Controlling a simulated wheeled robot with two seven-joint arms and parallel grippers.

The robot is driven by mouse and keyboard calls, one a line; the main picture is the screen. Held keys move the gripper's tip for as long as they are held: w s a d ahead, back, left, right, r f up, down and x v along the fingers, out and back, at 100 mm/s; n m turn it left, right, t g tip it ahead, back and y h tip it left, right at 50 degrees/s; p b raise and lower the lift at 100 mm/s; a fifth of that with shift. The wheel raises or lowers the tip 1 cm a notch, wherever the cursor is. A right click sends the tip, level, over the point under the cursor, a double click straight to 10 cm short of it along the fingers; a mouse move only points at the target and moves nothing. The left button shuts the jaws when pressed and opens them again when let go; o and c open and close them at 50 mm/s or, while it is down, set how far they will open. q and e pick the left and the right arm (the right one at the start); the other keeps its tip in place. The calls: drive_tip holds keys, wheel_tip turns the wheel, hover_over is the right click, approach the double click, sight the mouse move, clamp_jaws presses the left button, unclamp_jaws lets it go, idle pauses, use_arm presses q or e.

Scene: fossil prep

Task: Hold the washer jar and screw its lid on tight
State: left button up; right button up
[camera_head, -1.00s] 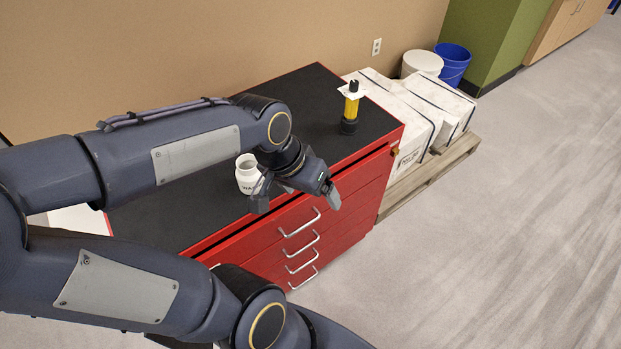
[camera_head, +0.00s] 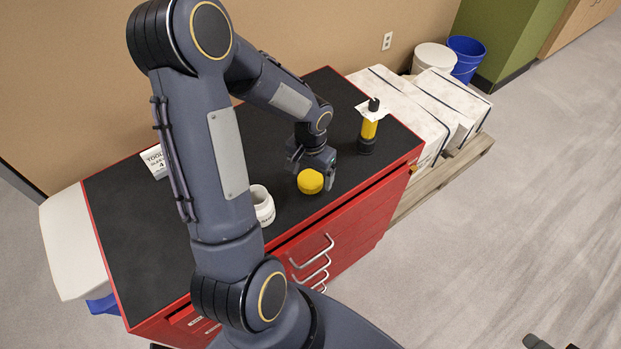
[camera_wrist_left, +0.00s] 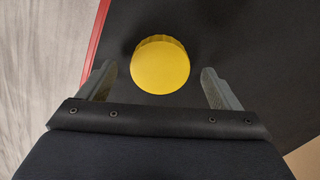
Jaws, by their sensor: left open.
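The white washer jar (camera_head: 264,207) stands upright and open-topped on the black bench top, partly hidden behind my left arm. The yellow lid (camera_head: 310,181) lies on the bench top to the right of the jar, near the front edge. My left gripper (camera_head: 312,178) is open and low over the lid. In the left wrist view the lid (camera_wrist_left: 160,65) sits between the two spread fingers (camera_wrist_left: 158,82), with a gap on each side. A dark piece at the bottom right edge of the head view may be part of my right gripper; its jaws cannot be read.
The red cabinet (camera_head: 345,238) carries the black top. A yellow and black bottle (camera_head: 368,130) stands behind and right of the lid. A white label card (camera_head: 154,160) is at the back left. Wrapped white blocks (camera_head: 405,105) lie on a pallet to the right.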

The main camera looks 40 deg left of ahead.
use_arm(q)
drive_tip(key=shift+f, duration=0.75)
drive_tip(key=c, duration=1)
drive_tip(key=shift+c, duration=0.2)
drive_tip(key=shift+r, duration=0.1)
drive_tip(key=shift+r, duration=0.55)
drive_tip(key=s+r, duration=0.4)
drive_tip(key=r, duration=0.3)
wheel_tip(320, 180, up, 5)
hover_over(263, 203)
drive_tip(key=w, duration=0.1)
drive_tip(key=shift+w+d+f, duration=0.1)
drive_tip(key=shift+d, duration=0.3)
